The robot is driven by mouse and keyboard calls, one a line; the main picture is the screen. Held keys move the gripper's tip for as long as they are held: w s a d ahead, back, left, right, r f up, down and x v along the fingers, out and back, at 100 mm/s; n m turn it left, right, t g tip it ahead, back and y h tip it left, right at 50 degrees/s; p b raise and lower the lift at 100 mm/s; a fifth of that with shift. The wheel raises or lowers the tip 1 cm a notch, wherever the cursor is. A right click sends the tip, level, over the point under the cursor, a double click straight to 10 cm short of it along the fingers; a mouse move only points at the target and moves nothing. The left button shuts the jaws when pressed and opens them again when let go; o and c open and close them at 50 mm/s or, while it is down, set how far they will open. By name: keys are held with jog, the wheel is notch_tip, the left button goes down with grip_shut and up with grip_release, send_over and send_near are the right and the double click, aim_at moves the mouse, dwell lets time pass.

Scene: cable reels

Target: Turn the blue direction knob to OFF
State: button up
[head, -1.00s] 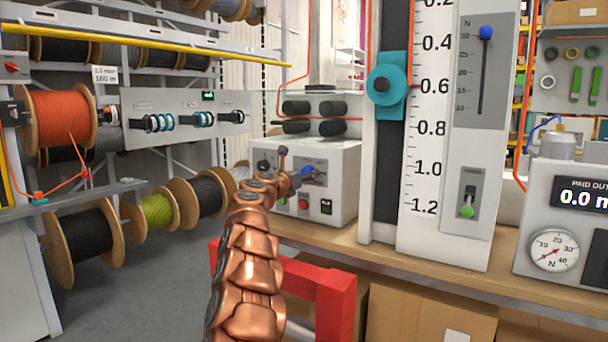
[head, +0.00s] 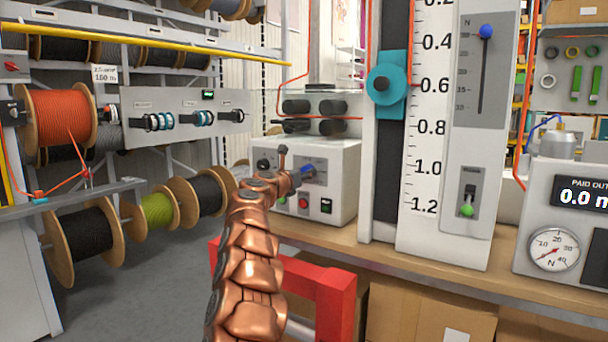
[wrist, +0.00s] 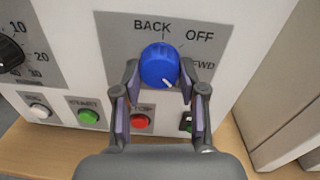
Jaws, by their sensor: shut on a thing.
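The blue direction knob (wrist: 158,62) is on the grey plate of a white control box (head: 343,192), with BACK, OFF and FWD printed around its upper and right side. A short white mark shows low on its face, slanting to the lower right, not toward the OFF label (wrist: 199,36). My gripper (wrist: 160,70) has one finger on each side of the knob and is shut on it. In the head view my gripper (head: 297,177) reaches the box front, and part of the knob (head: 307,168) shows beside it.
Below the knob are a white button (wrist: 39,111), a green button (wrist: 88,116), a red button (wrist: 140,122) and a dark switch partly behind the right finger. A black dial (wrist: 8,54) is at the left. A red frame (head: 335,290) stands below my arm.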

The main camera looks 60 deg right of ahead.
jog(key=n+p, duration=0.2)
jog(key=p, duration=0.1)
jog(key=n+p, duration=0.6)
jog(key=shift+r, duration=0.35)
jog(key=n+p, duration=0.3)
jog(key=p, duration=0.1)
jog(key=shift+n+g, duration=0.3)
jog(key=shift+n, duration=0.1)
jog(key=n+p, duration=0.5)
jog(key=p, duration=0.1)
jog(key=shift+f, duration=0.15)
jog(key=shift+n+p, duration=0.3)
jog(key=o, duration=1.1)
jog(key=shift+f, duration=0.1)
jog(key=shift+o, duration=0.2)
